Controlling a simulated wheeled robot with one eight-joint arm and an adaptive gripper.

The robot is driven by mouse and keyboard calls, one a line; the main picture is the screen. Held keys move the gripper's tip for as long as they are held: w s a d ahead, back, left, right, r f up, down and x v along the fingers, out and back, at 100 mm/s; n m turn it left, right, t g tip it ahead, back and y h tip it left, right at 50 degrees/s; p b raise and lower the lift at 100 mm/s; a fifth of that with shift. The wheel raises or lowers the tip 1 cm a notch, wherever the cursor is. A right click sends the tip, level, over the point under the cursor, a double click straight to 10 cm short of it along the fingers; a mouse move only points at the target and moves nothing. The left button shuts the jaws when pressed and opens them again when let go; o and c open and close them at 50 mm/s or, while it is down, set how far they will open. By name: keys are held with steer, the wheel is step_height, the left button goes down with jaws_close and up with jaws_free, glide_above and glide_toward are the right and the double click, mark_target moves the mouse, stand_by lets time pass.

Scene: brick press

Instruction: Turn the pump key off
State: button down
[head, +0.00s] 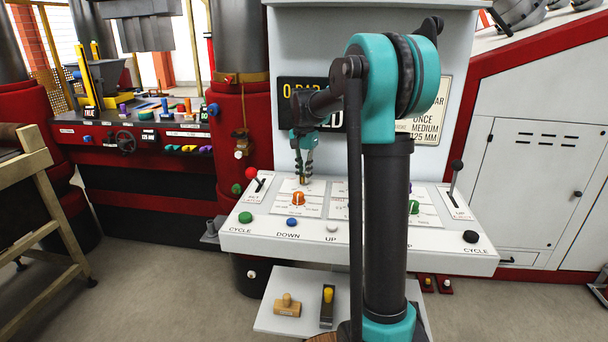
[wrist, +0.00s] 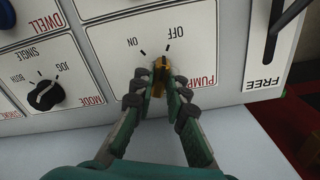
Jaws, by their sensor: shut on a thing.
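The pump key (wrist: 160,74) is a small brass key on the white panel, under the labels OFF and ON, which appear upside down in the wrist view. Its upper end looks nearer the OFF mark than the ON mark, but the fingers hide part of it. My gripper (wrist: 160,95) is shut on the key, one green finger on each side. In the head view my gripper (head: 304,172) reaches down to the console's back left, and a little of the key (head: 303,181) shows under the fingertips.
The white console (head: 350,258) carries an orange knob (head: 299,199), a red-topped lever (head: 257,178) and coloured buttons. A black mode knob (wrist: 45,95) is left of the key in the wrist view, and a FREE lever slot (wrist: 268,70) is to its right. My arm hides the console's middle.

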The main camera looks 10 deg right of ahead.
mark_target(304, 175)
steer(key=shift+m, duration=0.5)
steer(key=c, duration=1.5)
jaws_free()
steer(key=shift+c, duration=0.2)
step_height(304, 175, up, 12)
steer(key=shift+s, duration=0.1)
